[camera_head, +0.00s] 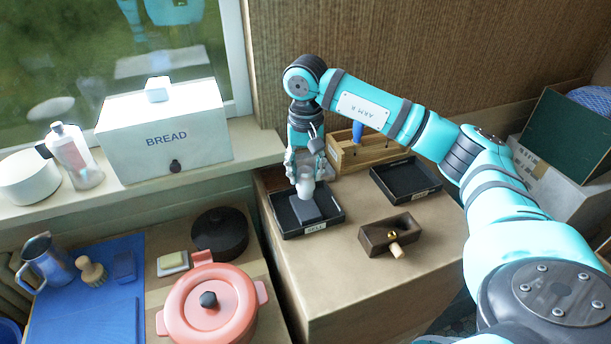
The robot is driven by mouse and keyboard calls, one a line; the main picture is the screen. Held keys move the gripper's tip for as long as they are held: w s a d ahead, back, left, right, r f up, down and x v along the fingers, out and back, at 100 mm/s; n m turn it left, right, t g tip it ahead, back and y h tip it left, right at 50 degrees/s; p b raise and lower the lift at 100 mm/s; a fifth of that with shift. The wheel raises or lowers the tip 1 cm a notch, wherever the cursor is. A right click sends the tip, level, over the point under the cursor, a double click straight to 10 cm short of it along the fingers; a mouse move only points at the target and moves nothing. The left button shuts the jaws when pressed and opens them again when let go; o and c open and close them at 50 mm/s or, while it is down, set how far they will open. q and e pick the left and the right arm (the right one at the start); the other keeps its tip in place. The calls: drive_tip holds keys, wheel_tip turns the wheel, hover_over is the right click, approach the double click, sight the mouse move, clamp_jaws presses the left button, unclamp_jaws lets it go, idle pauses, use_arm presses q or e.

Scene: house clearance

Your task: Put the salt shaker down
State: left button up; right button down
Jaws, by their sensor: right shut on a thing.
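My right gripper (305,178) points down, shut on the salt shaker (305,190), a small whitish piece. The shaker is upright, at the left black tray (333,219) on the brown box top, beside or over a dark grey block (305,209) in that tray. I cannot tell whether the shaker touches the block or the tray. The fingers hide its upper part. My left gripper is not in view.
A second black tray (432,185) looks empty. A wooden organiser (368,155) stands behind, and a dark wooden grinder (374,237) in front. A red pot (213,310), dark round pan (222,250) and white bread box (195,130) are to the left.

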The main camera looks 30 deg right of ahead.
sight(306, 181)
wheel_tip(306, 181, down, 3)
drive_tip(key=shift+r+p, duration=0.2)
drive_tip(key=shift+p, duration=0.55)
drive_tip(key=shift+f, duration=0.5)
drive_tip(key=shift+f, duration=0.2)
drive_tip(key=c, duration=0.8)
unclamp_jaws()
drive_tip(key=shift+r, duration=0.15)
